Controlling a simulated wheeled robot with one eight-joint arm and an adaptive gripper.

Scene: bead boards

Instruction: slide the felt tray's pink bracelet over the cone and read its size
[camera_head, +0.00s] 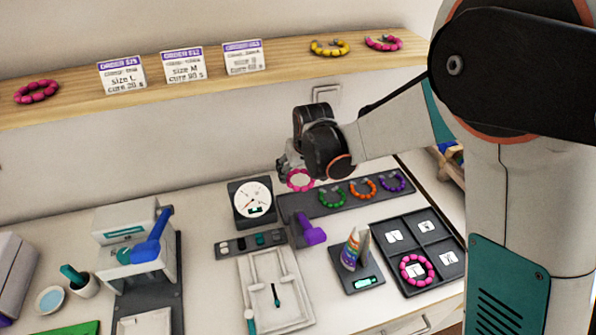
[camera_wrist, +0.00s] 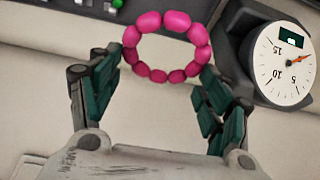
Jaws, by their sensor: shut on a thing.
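My gripper (camera_head: 290,166) is shut on a pink bracelet (camera_head: 300,180), held raised at the left end of a dark felt strip tray (camera_head: 325,208). In the wrist view my two green-padded fingers (camera_wrist: 160,95) flank this bracelet (camera_wrist: 165,46), which hangs as an open ring between their tips. The striped cone (camera_head: 353,250) stands upright on a dark base with a green display (camera_head: 366,283), in front of the strip and to the right of my gripper. Nothing is around the cone. A second pink bracelet (camera_head: 402,272) lies in the lower left compartment of a dark tray.
Green (camera_head: 331,205), orange (camera_head: 362,196) and purple (camera_head: 393,189) bracelets lie on the strip. A dial gauge (camera_head: 252,190) stands left of it, with a purple-handled tool (camera_head: 312,235) nearby. The compartment tray (camera_head: 437,217) is right of the cone. A shelf (camera_head: 200,93) runs behind.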

